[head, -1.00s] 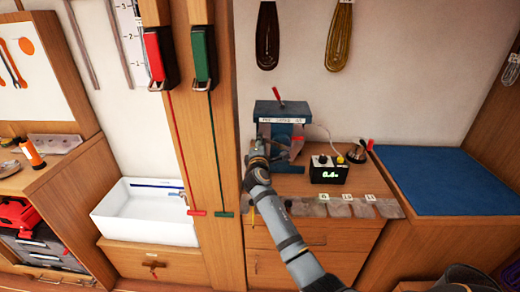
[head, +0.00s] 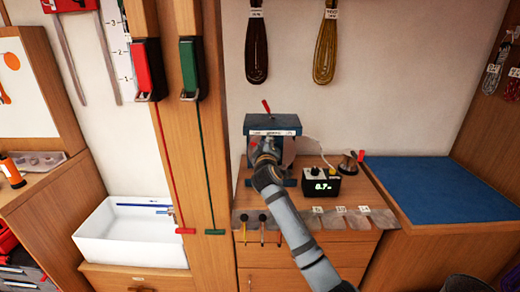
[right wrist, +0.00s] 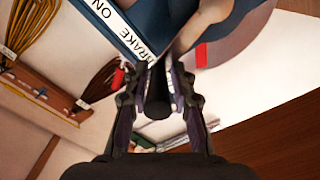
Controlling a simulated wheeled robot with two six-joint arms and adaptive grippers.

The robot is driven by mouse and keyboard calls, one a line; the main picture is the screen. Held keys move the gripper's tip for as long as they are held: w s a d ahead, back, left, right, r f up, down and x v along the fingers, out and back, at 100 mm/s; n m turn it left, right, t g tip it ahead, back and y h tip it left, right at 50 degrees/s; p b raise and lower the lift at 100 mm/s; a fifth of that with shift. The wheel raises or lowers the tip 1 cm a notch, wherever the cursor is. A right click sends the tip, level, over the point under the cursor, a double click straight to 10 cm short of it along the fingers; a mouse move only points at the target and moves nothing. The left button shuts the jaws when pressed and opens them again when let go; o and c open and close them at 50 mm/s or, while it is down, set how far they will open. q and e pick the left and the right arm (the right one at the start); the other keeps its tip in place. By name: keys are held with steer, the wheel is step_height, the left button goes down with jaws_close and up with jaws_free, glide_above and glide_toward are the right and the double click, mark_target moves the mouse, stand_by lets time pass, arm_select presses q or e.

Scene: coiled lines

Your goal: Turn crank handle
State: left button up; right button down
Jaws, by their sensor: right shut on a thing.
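The blue winding device (head: 258,122) stands on the wooden bench, with a red lever (head: 267,106) on top. My right gripper (head: 265,152) is in front of it and hides most of its front. In the right wrist view, the gripper (right wrist: 157,82) is shut on the dark crank handle (right wrist: 157,104), which lies between its fingers. The blue housing (right wrist: 172,12) with a "BRAKE ON" label is close above. A pale disc with a red mark shows beside it. My left gripper is not in view.
A black meter box (head: 320,186) with a lit readout stands right of the device. A blue mat (head: 440,188) covers the right bench. A wooden post with red and green holders (head: 189,68) stands to the left. Coils (head: 327,50) hang on the wall above.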

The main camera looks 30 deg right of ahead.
steer(key=shift+s+d+m+b, duration=0.25)
steer(key=shift+d+m+b, duration=0.15)
steer(key=shift+m, duration=0.25)
steer(key=shift+s+d+m+b, duration=0.25)
steer(key=shift+d+m, duration=0.25)
steer(key=shift+m, duration=0.15)
steer(key=shift+s+d+m, duration=0.1)
steer(key=shift+d+m, duration=0.05)
steer(key=shift+m, duration=0.15)
steer(key=shift+f, duration=0.15)
steer(key=c, duration=1.4)
jaws_free()
steer(key=shift+o, duration=0.6)
steer(key=shift+s+d, duration=0.1)
steer(key=shift+d, duration=0.05)
